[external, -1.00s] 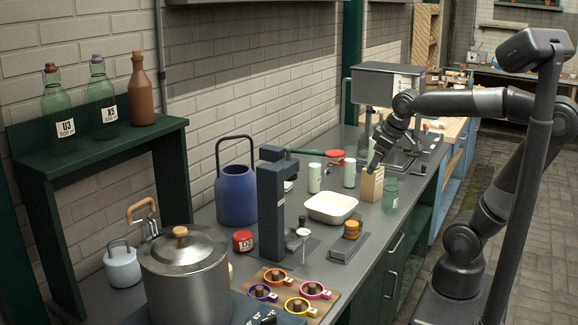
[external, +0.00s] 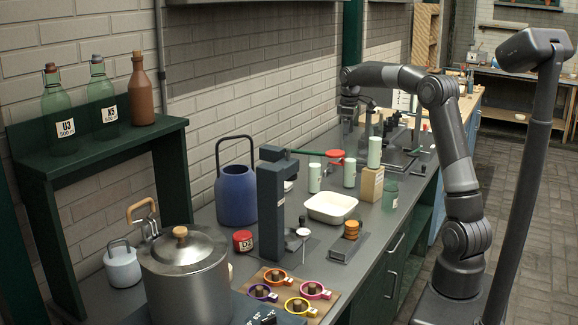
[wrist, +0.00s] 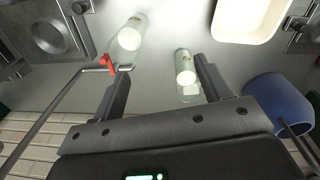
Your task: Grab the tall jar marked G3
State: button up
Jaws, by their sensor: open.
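Several pale green tall jars stand on the counter in the external view: one at the left (external: 314,178), one in the middle (external: 349,173) and one on a wooden block (external: 375,152). Their marks are too small to read, so I cannot tell which is G3. My gripper (external: 348,121) is back near the wall, beyond the jars. In the wrist view my gripper (wrist: 162,88) is open and empty. One jar (wrist: 185,70) shows between the finger lines, close to the right finger; another jar (wrist: 130,37) shows ahead at the left. Neither is visibly touched.
A cream tray (external: 331,208) lies in front of the jars. A blue can (external: 237,194) stands left of them, also in the wrist view (wrist: 275,100). A rod with a red fitting (wrist: 107,65) crosses near the left finger. A green glass (external: 390,194) stands by the block.

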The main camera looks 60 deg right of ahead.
send_over(351, 157)
jog(key=d, duration=0.1)
notch_tip(351, 157, down, 3)
jog(key=shift+w+d+f, duration=0.2)
jog(key=shift+f, duration=1.55)
jog(key=shift+w+d+f, duration=0.15)
jog(key=shift+d+f, duration=0.1)
jog(key=shift+f, duration=1.55)
jog(key=shift+w+d+f, duration=0.2)
jog(key=shift+f, duration=1.55)
grip_shut()
